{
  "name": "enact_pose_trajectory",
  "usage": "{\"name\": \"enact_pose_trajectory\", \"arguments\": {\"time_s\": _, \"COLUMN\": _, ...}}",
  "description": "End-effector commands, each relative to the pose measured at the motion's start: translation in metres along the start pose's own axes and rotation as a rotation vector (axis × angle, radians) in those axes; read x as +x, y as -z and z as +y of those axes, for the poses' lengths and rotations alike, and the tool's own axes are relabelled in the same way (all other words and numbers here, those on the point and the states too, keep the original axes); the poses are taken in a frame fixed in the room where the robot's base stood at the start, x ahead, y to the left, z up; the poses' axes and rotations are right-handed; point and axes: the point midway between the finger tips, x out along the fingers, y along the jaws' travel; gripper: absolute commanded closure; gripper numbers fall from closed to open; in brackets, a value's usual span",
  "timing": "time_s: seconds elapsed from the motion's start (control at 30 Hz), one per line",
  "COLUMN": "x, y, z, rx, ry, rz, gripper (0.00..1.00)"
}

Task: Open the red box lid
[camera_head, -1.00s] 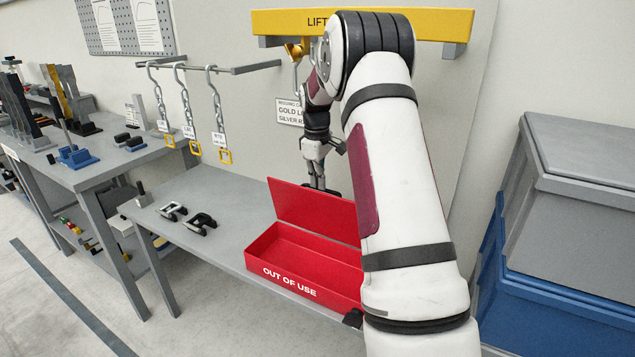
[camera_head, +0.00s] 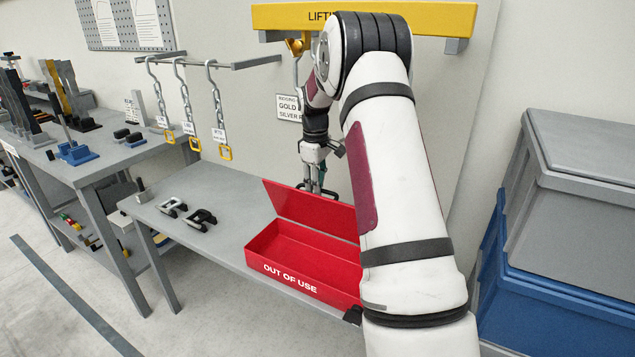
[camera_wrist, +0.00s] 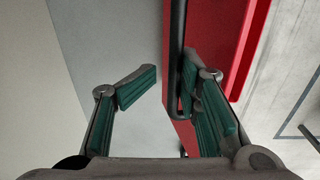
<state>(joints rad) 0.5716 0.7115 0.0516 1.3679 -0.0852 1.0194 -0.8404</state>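The red box (camera_head: 290,281), marked "OUT OF USE", sits on the grey bench, with its inside visible and looking empty. Its red lid (camera_head: 310,205) is raised at the back, standing up and leaning backward. My gripper (camera_head: 318,182) is behind the lid's upper edge, fingertips partly hidden by it. In the wrist view, my gripper (camera_wrist: 169,83) is open with a gap between its green-padded fingers. The lid (camera_wrist: 205,35) runs along the right finger, and a dark bar (camera_wrist: 176,50) lies along its edge. The right finger overlaps them; I cannot tell whether it touches.
Two shackles (camera_head: 201,219) lie on the bench (camera_head: 222,183) left of the box. Chains (camera_head: 187,105) hang from a rail above. A yellow lifting beam (camera_head: 283,17) is on the wall. Grey and blue bins (camera_head: 570,290) stand at the right. My arm hides the box's right end.

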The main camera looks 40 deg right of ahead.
Motion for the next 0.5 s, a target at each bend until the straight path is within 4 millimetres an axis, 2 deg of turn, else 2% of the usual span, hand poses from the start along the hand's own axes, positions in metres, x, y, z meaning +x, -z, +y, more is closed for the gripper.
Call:
{"name": "enact_pose_trajectory", "arguments": {"time_s": 0.23, "x": -0.012, "y": 0.0, "z": 0.002, "rx": 0.001, "ry": -0.007, "rz": 0.003, "gripper": 0.7}}
{"name": "enact_pose_trajectory", "arguments": {"time_s": 0.5, "x": -0.054, "y": 0.001, "z": 0.001, "rx": 0.0, "ry": -0.004, "rz": 0.002, "gripper": 0.7}}
